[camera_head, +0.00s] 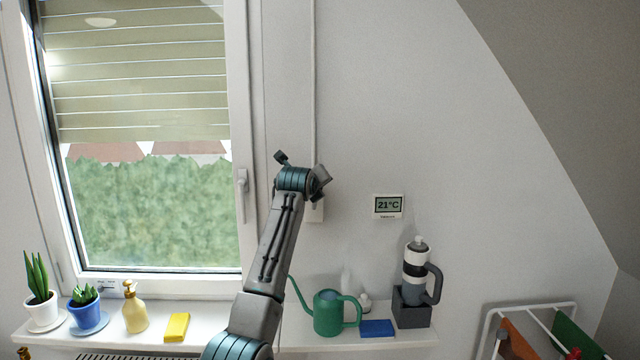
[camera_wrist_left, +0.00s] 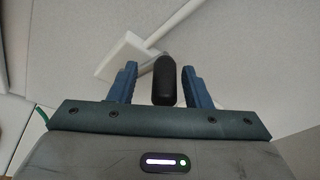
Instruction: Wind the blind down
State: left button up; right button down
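The blind (camera_head: 135,75) is pale and slatted and covers about the upper half of the window; hedge and rooftops show below it. A white winder box (camera_head: 315,211) sits on the wall right of the window, with a thin white tube (camera_head: 313,80) rising from it. The box also shows in the left wrist view (camera_wrist_left: 122,52). My left gripper (camera_wrist_left: 159,67) is open, its two blue fingers on either side of a black knob (camera_wrist_left: 164,82), with a gap on both sides. In the head view my own wrist hides the knob and the fingertips. My right gripper is out of view.
A white sill (camera_head: 270,338) holds potted plants, a soap bottle (camera_head: 134,310), a yellow sponge (camera_head: 177,327), a green watering can (camera_head: 328,312), a blue sponge (camera_head: 377,328) and a flask (camera_head: 417,272) on a dark block. A thermostat (camera_head: 387,206) hangs right of the winder. The window handle (camera_head: 242,190) is left.

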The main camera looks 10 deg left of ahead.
pick_arm(q)
jog(key=s+d+r+p, duration=0.2)
jog(key=s+d+r, duration=0.1)
jog(key=s, duration=0.6)
jog(key=shift+d+r, duration=0.4)
jog(key=shift+d, duration=0.1)
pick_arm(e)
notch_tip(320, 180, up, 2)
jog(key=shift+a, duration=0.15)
pick_arm(q)
jog(key=shift+s, duration=0.1)
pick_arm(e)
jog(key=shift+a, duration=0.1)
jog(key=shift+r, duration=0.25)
